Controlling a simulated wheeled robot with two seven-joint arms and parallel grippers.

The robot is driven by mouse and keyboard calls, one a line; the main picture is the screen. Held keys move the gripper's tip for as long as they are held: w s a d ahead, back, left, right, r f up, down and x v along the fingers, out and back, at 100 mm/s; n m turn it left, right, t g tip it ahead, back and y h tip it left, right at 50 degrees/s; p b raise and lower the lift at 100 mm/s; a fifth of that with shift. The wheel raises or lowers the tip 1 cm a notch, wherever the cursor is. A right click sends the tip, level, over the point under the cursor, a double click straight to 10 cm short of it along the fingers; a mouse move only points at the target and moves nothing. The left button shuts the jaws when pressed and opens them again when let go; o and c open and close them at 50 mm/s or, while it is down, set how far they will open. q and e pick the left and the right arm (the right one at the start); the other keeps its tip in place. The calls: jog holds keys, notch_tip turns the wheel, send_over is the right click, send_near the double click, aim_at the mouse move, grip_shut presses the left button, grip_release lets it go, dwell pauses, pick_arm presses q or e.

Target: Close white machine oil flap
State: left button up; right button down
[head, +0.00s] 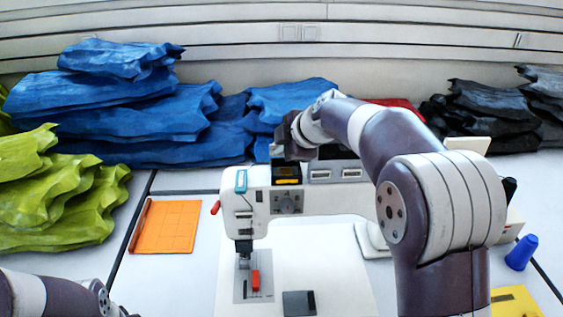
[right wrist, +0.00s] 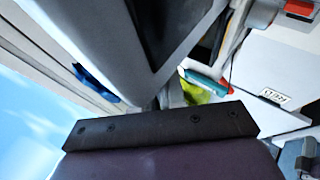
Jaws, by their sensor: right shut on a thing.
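The white sewing machine (head: 340,203) stands in the middle of the table in the head view. On its top is a dark open box-like spot with an orange-yellow label (head: 287,181), beside grey boxes. My right gripper (head: 290,147) is at the top of the machine, just above this spot, shut on what seems to be the oil flap. The flap itself is mostly hidden by the gripper. In the right wrist view a large grey part (right wrist: 130,45) fills the upper middle, too close to identify surely. Only links of my left arm show at lower left; its gripper is out of view.
Blue folded cloths (head: 130,120) and green ones (head: 60,195) are piled at the left, black ones (head: 485,115) at back right. An orange mat (head: 165,227) lies left of the machine. A blue cone (head: 521,252) stands at right, above a yellow piece (head: 515,300).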

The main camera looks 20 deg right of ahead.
dwell(0.3)
jog(key=c, duration=1.3)
grip_release()
jog(key=shift+d, duration=0.1)
jog(key=shift+s+d, duration=0.1)
jog(key=shift+s, duration=0.05)
jog(key=shift+s+r, duration=0.1)
jog(key=shift+r, duration=0.1)
jog(key=b+v, duration=0.2)
jog(key=v, duration=1)
jog(key=shift+s, duration=0.2)
